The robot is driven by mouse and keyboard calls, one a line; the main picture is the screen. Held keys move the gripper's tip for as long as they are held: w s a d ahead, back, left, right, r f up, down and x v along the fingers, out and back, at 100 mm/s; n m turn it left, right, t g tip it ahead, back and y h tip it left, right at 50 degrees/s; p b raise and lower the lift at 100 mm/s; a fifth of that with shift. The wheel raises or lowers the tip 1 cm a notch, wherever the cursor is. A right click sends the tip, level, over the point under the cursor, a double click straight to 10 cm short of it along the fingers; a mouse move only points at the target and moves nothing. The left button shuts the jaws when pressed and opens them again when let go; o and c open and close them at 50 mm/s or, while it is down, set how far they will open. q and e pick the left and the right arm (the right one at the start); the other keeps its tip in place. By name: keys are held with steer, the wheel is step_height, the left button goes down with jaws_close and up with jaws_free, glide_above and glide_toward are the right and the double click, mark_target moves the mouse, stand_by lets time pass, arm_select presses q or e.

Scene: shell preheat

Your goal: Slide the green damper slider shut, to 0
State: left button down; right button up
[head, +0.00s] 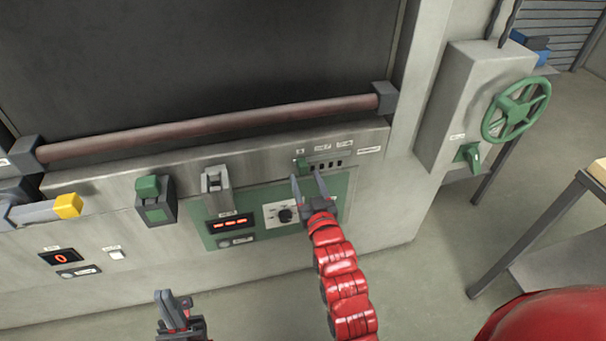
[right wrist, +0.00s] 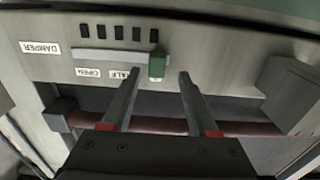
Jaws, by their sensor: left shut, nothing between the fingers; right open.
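The green damper slider (head: 301,163) is a small green knob at the left end of its slot in the head view, beneath the leftmost small label. In the right wrist view, which is upside down, the knob (right wrist: 156,64) is at the right end of the slot (right wrist: 105,57). My right gripper (head: 306,180) is open; its fingertips (right wrist: 158,75) lie on either side of the knob in the picture. I cannot tell whether either finger touches it. My left gripper (head: 174,300) is shut and empty, low and away from the panel.
The OPEN label (right wrist: 88,72) and a partly covered HALF label (right wrist: 122,73) sit along the slot. A brown handle bar (head: 210,126) runs above the panel. A black dial (head: 285,215) is below the slider. A green handwheel (head: 516,109) is at right.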

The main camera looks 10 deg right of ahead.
steer(key=s+p, duration=0.4)
steer(key=s, duration=1)
steer(key=shift+d, duration=0.2)
